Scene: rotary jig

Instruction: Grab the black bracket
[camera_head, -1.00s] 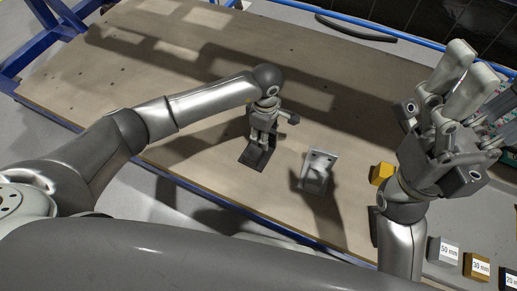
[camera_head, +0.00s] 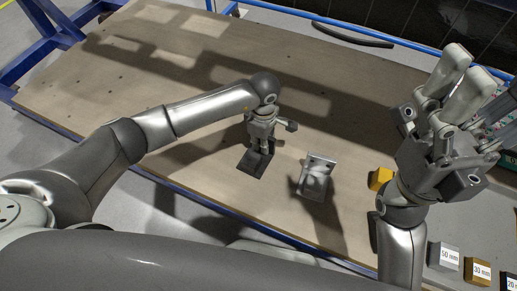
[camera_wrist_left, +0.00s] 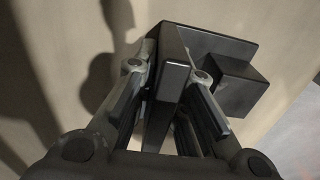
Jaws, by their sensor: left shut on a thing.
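The black bracket (camera_head: 252,165) is at the middle of the wooden table in the head view. My left gripper (camera_head: 262,148) points down at it and is shut on its upright plate. In the left wrist view the bracket (camera_wrist_left: 225,48) shows large, its plate between the fingers of my left gripper (camera_wrist_left: 172,85). I cannot tell whether the bracket touches the table. My right gripper (camera_head: 470,90) is raised at the right, fingers upward, apart from the bracket. Its finger gap is not clear from this angle.
A light grey bracket (camera_head: 316,178) stands on the table to the right of the black one. A yellow block (camera_head: 381,178) is beside my right arm. Labelled blocks, such as the 50 mm one (camera_head: 444,257), lie at lower right. The far left of the table (camera_head: 110,75) is clear.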

